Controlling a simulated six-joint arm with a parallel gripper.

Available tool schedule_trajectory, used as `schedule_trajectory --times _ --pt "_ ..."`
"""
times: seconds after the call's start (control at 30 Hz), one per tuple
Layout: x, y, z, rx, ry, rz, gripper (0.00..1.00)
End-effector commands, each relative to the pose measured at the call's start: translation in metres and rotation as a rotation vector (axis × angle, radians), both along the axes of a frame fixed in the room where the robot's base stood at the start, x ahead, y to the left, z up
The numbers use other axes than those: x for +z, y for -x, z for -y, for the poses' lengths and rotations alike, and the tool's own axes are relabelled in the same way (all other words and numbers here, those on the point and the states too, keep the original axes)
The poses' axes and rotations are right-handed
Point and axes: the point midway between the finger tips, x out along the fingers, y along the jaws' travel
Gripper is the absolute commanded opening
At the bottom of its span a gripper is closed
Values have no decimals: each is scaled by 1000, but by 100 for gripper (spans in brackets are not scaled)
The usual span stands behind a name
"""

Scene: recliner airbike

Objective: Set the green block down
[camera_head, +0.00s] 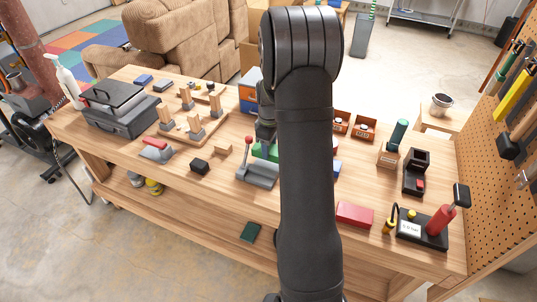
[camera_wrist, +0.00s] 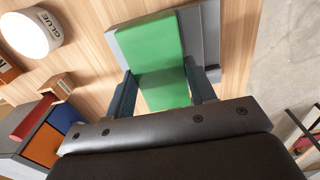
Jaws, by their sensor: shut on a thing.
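The green block (camera_wrist: 152,55) is between the two dark fingers of my gripper (camera_wrist: 162,90) in the wrist view. The fingers are shut on its near part, and its far end extends over a grey fixture (camera_wrist: 211,35). I cannot tell whether the block touches the fixture. In the head view, my arm hides most of the block (camera_head: 269,151); a small green part shows just above and behind the grey fixture (camera_head: 260,175), which has a red-handled lever. My gripper (camera_head: 266,135) points down there, partly hidden by the arm.
The wooden workbench (camera_head: 205,180) holds a black block (camera_head: 200,166) to the left. A red block (camera_head: 354,214) and a black base with a red-handled tool (camera_head: 425,228) stand to the right. A glue container (camera_wrist: 31,34) shows in the wrist view. The bench's front left is clear.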

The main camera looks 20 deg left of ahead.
Motion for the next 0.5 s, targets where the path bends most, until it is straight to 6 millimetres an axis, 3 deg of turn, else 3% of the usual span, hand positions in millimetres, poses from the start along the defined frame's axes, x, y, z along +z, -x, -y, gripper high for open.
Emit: schedule_trajectory --times 0.17,0.37,0.5 --pt "-11 0 -3 -1 1 -2 21" --pt "-39 0 -3 -1 1 -2 21" --pt "-42 0 -3 -1 -1 0 21"
